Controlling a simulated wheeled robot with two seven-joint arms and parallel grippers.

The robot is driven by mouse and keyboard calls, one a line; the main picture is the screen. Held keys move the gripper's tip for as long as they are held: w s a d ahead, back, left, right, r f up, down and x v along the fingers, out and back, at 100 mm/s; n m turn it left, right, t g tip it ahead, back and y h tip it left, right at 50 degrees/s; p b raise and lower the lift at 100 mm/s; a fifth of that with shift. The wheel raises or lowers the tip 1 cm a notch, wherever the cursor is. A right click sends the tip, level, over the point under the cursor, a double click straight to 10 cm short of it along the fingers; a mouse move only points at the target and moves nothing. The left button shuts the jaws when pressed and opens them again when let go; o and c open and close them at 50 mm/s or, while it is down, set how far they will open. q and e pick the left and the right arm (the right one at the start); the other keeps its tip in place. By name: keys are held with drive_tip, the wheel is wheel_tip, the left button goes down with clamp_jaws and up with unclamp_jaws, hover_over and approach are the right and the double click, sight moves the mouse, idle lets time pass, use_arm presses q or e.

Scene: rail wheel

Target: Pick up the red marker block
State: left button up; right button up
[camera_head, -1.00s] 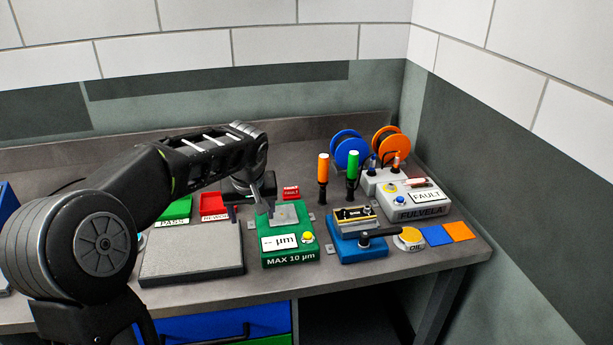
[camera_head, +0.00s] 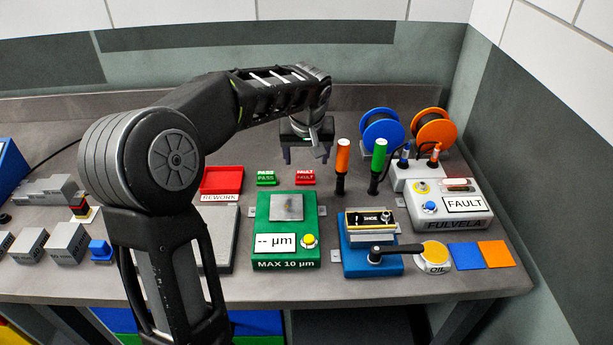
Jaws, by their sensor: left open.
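The red marker block (camera_head: 305,177), labelled FAULT, sits on the bench behind the green gauge. A matching green marker block (camera_head: 266,178), labelled PASS, sits just left of it. My left gripper (camera_head: 307,156) is open, fingers pointing down, above and slightly behind the red block. The fingers look empty and apart from the block, though the exact gap is hard to tell. My right gripper is not in view.
The green gauge (camera_head: 272,241) stands in front of the blocks. A red REWORK tray (camera_head: 221,181) is to their left. Orange (camera_head: 342,158) and green (camera_head: 379,157) handled tools stand upright on the right. A grey FULVELA box (camera_head: 470,215) is farther right.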

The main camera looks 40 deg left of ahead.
sight(305, 172)
use_arm(q)
drive_tip(key=shift+x, duration=1.05)
drive_tip(key=shift+a+f+p, duration=0.1)
drive_tip(key=shift+f+p, duration=0.15)
drive_tip(key=shift+p, duration=0.05)
drive_tip(key=p+x, duration=0.1)
drive_tip(key=x, duration=0.2)
drive_tip(key=shift+a+f, duration=0.1)
drive_tip(key=shift+f, duration=0.2)
drive_tip(key=shift+w+a+f, duration=0.15)
drive_tip(key=shift+w+f, duration=0.05)
drive_tip(key=shift+f, duration=0.3)
drive_tip(key=shift+c, duration=0.2)
drive_tip(key=c, duration=1.4)
